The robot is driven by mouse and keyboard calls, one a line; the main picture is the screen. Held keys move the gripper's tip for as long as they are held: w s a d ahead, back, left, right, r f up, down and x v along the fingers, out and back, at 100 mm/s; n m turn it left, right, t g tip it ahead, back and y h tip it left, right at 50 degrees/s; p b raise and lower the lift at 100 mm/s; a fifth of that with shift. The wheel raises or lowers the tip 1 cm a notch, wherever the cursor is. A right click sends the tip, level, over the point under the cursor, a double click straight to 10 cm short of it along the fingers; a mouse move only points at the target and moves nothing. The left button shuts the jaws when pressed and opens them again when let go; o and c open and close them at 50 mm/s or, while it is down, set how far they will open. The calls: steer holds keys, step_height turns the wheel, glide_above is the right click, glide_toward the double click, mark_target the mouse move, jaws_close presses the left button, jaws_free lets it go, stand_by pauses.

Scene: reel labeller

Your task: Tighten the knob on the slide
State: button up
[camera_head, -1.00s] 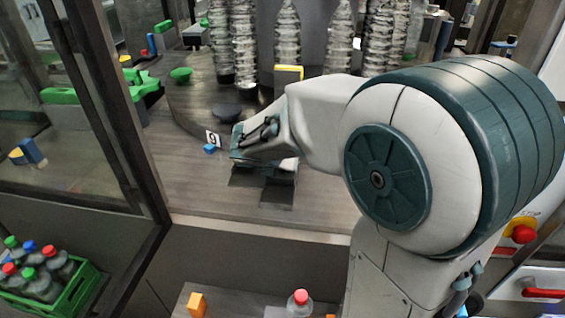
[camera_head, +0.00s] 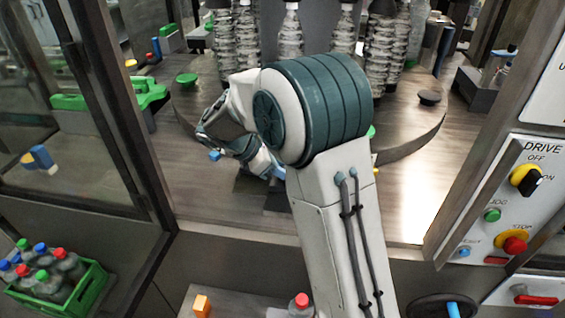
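A small blue knob (camera_head: 214,155) shows on the wooden deck, left of a dark low block (camera_head: 248,184). I take the block for part of the slide, though my arm covers most of it. My gripper (camera_head: 204,131) is just above and left of the blue knob. Its fingers are small and partly hidden by my wrist, so I cannot tell whether they are open or touch the knob.
A glass door frame (camera_head: 130,130) stands at left. A control panel (camera_head: 505,215) is at right. A green crate of bottles (camera_head: 85,290) is at lower left. The deck right of my arm is clear.

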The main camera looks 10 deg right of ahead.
steer(key=shift+w+r+m+g+y+p, duration=0.15)
steer(key=shift+m+g+p, duration=0.5)
steer(key=shift+m+g, duration=0.35)
steer(key=shift+w+f+m+g+y+p, duration=0.15)
steer(key=shift+m+g+p, duration=0.55)
steer(key=shift+m, duration=0.5)
steer(key=o, duration=1)
steer(key=shift+s+r, duration=0.1)
